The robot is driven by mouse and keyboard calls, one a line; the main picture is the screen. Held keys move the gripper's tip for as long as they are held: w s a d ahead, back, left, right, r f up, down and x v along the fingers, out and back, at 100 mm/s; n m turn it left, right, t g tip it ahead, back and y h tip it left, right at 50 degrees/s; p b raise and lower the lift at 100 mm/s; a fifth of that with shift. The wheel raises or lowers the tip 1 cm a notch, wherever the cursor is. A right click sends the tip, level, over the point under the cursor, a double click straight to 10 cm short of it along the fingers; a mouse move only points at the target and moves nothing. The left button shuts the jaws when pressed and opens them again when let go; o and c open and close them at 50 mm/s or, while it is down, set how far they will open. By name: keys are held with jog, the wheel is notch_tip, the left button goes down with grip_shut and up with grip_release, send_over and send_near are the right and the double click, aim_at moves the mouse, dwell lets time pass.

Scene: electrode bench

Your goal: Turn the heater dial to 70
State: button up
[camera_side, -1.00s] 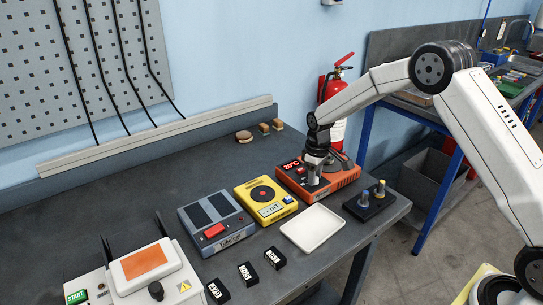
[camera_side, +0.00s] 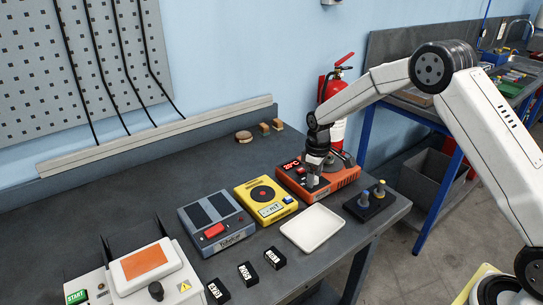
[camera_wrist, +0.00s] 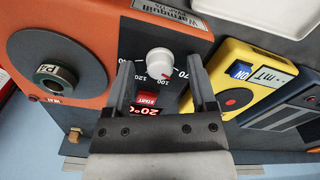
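The heater (camera_side: 345,178) is the orange box near the right end of the bench; in the wrist view it fills the upper left (camera_wrist: 90,110). Its dial (camera_wrist: 160,62) is a white knob with a red mark, which appears to point towards 100 on the printed scale. The numbers 120, 100 and 70 show around it. The red display (camera_wrist: 150,112) reads 20°C. My gripper (camera_wrist: 160,70) is over the heater, pointing down, with its two dark fingers open on either side of the dial. Contact with the knob cannot be told. In the side view my gripper (camera_side: 313,182) hides the dial.
A yellow device (camera_side: 265,200) and a blue-grey device (camera_side: 215,225) stand left of the heater. A white tray (camera_side: 313,228) lies in front. A black holder (camera_side: 370,202) with two small posts is at the right. A round dark plate (camera_wrist: 57,68) bearing a ring marked Pt sits on the heater.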

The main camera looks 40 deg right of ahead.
aim_at(316, 182)
jog(key=shift+r, duration=0.1)
jog(key=shift+r, duration=3.8)
jog(key=shift+s, duration=0.1)
jog(key=shift+s+a+r, duration=0.15)
jog(key=shift+s+a, duration=0.05)
jog(key=shift+s, duration=0.25)
jog(key=s+a+m+t, duration=0.1)
jog(key=s+a+m, duration=0.1)
jog(key=s, duration=0.9)
jog(key=s+a+m+t, duration=0.1)
jog(key=s+a+m, duration=0.1)
jog(key=s, duration=1)
jog(key=shift+s+a+f+m+t, duration=0.15)
jog(key=shift+a+f+m+t, duration=0.15)
jog(key=shift+a+f+m, duration=0.15)
